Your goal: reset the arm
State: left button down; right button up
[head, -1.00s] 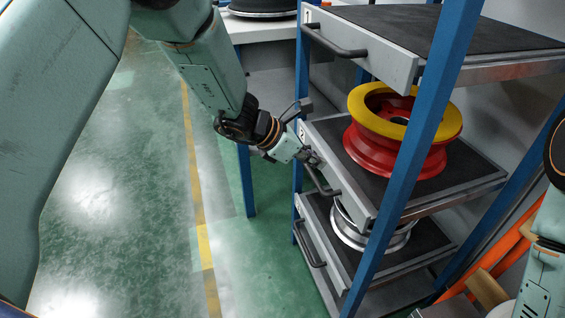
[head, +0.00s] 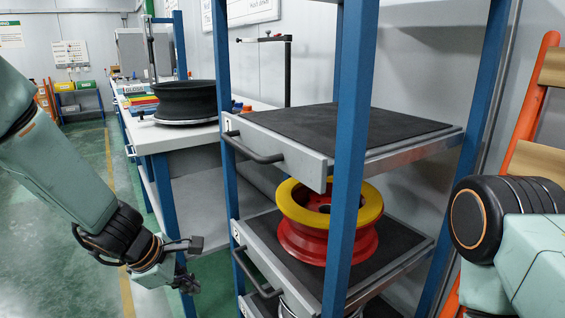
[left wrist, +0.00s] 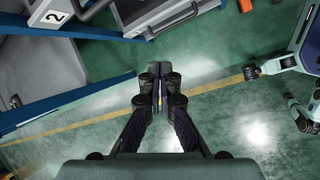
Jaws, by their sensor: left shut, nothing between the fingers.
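My left arm comes in from the left in the head view. My left gripper (head: 185,284) hangs in front of the rack's left side, apart from the drawer handles. In the left wrist view my left gripper (left wrist: 159,82) has its fingers together, with nothing between them, over the green floor. My right arm shows at the right edge of the head view, but its gripper is out of the picture.
A blue-framed rack holds a top drawer (head: 285,140) with a dark handle. A white workbench (head: 168,138) bears a black wheel (head: 187,101). The green floor at left is open.

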pick_arm(q)
jog(key=s+a+f+m+g+y+p, duration=0.1)
jog(key=s+a+f+m+y, duration=0.25)
jog(key=s+f+m, duration=0.2)
jog(key=s+a+f+m+y+p, duration=0.1)
jog(key=s+a+f+m+y, duration=0.1)
jog(key=s+a+f+m, duration=0.4)
jog(key=s+d+f+m+g+h+p, duration=0.1)
jog(key=s+d+f+m, duration=0.1)
jog(key=s, duration=0.9)
jog(key=s+d+f+m+g+h+p, duration=0.1)
jog(key=s+d+m, duration=0.3)
jog(key=s, duration=0.7)
jog(key=shift+s+d+f+m+g+p, duration=0.3)
jog(key=shift+f+m+g+p, duration=0.2)
jog(key=shift+m+g+p, duration=0.3)
